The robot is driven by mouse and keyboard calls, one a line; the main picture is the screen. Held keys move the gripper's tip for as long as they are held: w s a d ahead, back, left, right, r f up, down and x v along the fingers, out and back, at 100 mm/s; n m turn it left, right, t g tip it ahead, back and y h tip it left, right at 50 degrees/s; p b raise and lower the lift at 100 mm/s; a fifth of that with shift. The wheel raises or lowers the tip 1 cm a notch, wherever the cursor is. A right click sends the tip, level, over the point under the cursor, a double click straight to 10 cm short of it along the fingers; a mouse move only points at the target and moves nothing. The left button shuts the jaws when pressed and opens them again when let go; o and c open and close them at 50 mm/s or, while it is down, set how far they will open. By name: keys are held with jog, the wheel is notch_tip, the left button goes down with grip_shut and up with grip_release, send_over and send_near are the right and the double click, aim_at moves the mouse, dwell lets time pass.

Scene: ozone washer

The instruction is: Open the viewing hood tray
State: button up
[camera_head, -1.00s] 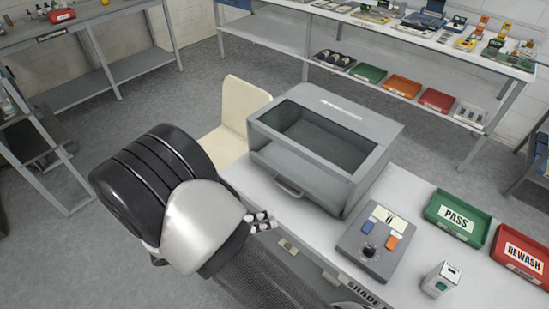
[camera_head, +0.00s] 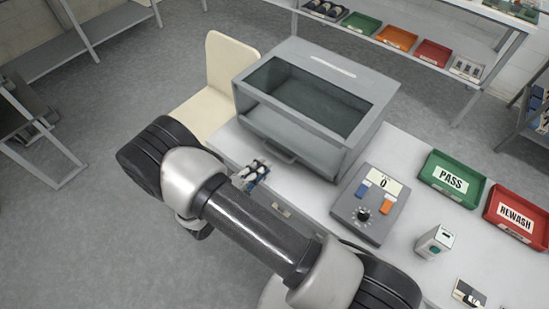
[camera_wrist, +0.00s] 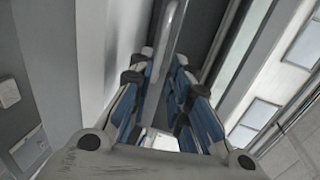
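The viewing hood (camera_head: 350,65) is a grey box with a dark window on its sloping top, standing on the white bench. Its front low edge carries the tray handle (camera_head: 278,153), a grey bar; the tray looks closed. My gripper (camera_head: 255,169) is just in front and to the left of the handle, at the bench's front edge. In the wrist view, my gripper (camera_wrist: 162,85) has its blue-padded fingers apart, and a pale bar (camera_wrist: 165,45), apparently the handle, runs up between and beyond them. I cannot tell whether they touch it.
A control box (camera_head: 368,205) with a dial sits right of the hood. A green PASS tray (camera_head: 452,160), a red REWASH tray (camera_head: 518,198) and a small white device (camera_head: 434,242) lie further right. A cream chair (camera_head: 222,75) stands left of the bench.

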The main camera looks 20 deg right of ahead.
aim_at(277, 155)
jog(key=b+x, duration=0.1)
jog(key=x, duration=0.6)
jog(key=shift+w+d, duration=0.15)
jog(key=shift+c, duration=0.5)
grip_shut()
